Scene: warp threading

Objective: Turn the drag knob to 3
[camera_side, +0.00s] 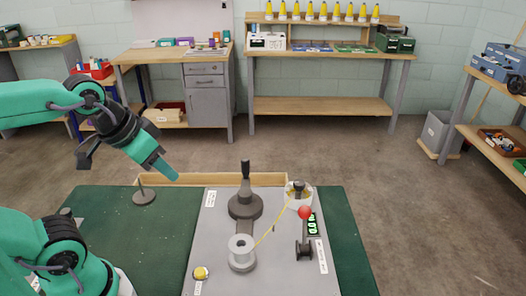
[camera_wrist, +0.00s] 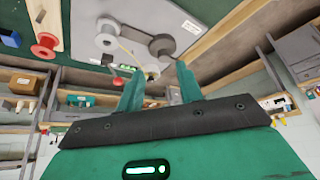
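The grey plate (camera_side: 215,240) on the green bench mat carries the controls. A dark knob (camera_side: 298,187) sits on a white round drum (camera_side: 299,201) at the right; I take it to be the drag knob, and its numbers are too small to read. A small yellow knob (camera_side: 200,273) is at the front left. My gripper (camera_side: 172,172) is raised left of the plate, clear of all controls. In the wrist view its fingers (camera_wrist: 158,82) stand apart with nothing held.
A dark crank with an upright handle (camera_side: 245,202) stands mid-plate, behind a pale spool (camera_side: 241,250). A yellow thread (camera_side: 272,228) runs from the drum to the spool. A red-ball lever (camera_side: 304,213) stands beside a green display (camera_side: 312,224). A wooden ledge borders the plate's back.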

